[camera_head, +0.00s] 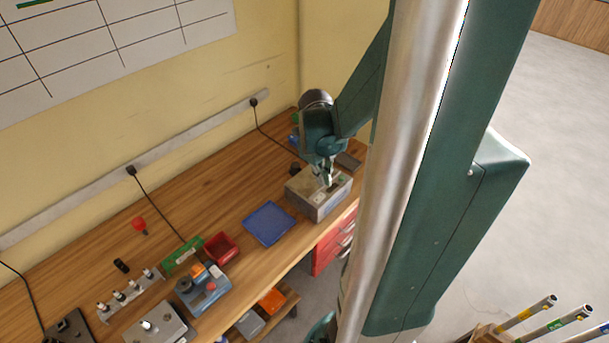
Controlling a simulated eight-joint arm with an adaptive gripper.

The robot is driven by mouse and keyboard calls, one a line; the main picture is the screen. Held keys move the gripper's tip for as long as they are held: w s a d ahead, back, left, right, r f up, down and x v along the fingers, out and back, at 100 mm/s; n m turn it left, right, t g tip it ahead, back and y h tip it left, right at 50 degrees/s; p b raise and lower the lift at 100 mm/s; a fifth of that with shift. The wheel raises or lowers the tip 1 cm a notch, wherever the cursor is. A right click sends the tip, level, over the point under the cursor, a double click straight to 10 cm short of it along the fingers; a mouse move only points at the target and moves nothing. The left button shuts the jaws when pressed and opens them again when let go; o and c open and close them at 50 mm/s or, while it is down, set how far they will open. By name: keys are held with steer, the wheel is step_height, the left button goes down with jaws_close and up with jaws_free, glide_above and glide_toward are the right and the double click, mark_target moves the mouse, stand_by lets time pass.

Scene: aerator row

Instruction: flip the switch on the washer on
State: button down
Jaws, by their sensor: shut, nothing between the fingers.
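A grey box-shaped unit (317,206) stands at the right end of the wooden bench. It has small dark parts on its top, which may include a switch. I cannot tell for sure that it is the washer. My gripper (329,184) points down over the top of this unit, with its fingers together and nothing visible between them. The tips are at or just above the top face; I cannot tell if they touch. The gripper hides part of the top, and the switch position is too small to make out.
A blue tray (268,224) and a red bin (221,248) lie left of the unit. Dark objects sit close behind the unit. Red drawers (333,246) are below the bench edge.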

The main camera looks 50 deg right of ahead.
mark_target(322, 195)
steer(key=shift+d+f, duration=0.25)
steer(key=shift+f, duration=1.35)
steer(key=shift+d+f, duration=0.2)
steer(key=shift+f, duration=1.4)
steer(key=shift+f, duration=0.15)
steer(key=shift+d+f+y+b, duration=0.2)
steer(key=shift+f+y+b, duration=0.25)
steer(key=shift+b, duration=0.3)
steer(key=shift+r, duration=0.2)
steer(key=shift+a, duration=0.2)
steer(key=shift+a+r, duration=0.25)
steer(key=shift+a, duration=0.3)
steer(key=shift+r, duration=0.1)
